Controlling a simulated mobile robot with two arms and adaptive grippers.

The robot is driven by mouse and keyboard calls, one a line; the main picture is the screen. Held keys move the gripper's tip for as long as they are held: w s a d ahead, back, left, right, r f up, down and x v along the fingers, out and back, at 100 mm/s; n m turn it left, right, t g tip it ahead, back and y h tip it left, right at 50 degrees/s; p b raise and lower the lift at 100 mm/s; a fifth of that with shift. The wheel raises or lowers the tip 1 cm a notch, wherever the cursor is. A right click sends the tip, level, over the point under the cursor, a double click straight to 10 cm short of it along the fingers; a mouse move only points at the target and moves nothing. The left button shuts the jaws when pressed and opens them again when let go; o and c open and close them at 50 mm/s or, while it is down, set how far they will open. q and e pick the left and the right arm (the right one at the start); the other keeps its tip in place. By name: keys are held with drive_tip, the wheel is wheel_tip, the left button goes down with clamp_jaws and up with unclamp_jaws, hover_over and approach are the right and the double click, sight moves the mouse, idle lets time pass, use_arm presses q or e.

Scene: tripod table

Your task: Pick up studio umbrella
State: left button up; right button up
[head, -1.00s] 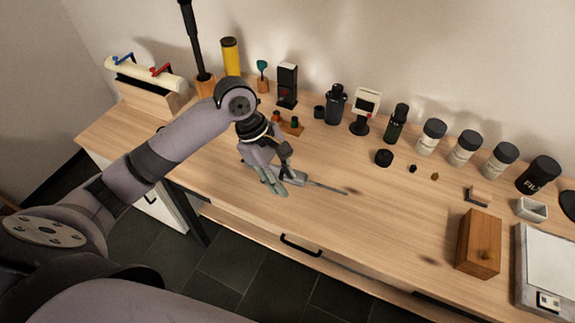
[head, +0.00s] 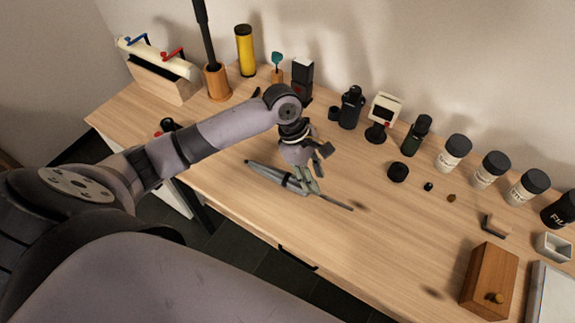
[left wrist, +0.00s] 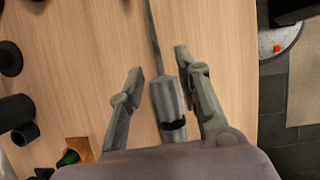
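The studio umbrella appears to be the slim grey folded piece (head: 270,173) with a dark end and a thin metal shaft, lying on the table. My left gripper (head: 317,170) is over its middle, near where the shaft starts. In the left wrist view, the umbrella's silver body (left wrist: 168,97) with a black band lies between the two spread fingers of the gripper (left wrist: 160,62). A gap shows on each side, and the fingers hold nothing. The height of the fingers above the table is hard to judge. My right gripper is not in view.
The wooden table (head: 385,235) is clear around the umbrella. A wooden box (head: 487,282) stands at the front right. Black bottles and white jars (head: 453,153) line the back. A wooden holder with a tall black rod (head: 217,84) and a yellow tube (head: 245,52) stand back left.

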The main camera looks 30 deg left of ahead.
use_arm(q)
drive_tip(key=shift+x, duration=1.15)
drive_tip(key=shift+w+d+f, duration=0.1)
drive_tip(key=shift+f, duration=0.3)
drive_tip(key=x, duration=0.3)
drive_tip(key=shift+w+f+p, duration=0.15)
drive_tip(key=shift+f+p, duration=0.15)
drive_tip(key=shift+d+f, duration=0.1)
drive_tip(key=shift+f, duration=0.2)
clamp_jaws()
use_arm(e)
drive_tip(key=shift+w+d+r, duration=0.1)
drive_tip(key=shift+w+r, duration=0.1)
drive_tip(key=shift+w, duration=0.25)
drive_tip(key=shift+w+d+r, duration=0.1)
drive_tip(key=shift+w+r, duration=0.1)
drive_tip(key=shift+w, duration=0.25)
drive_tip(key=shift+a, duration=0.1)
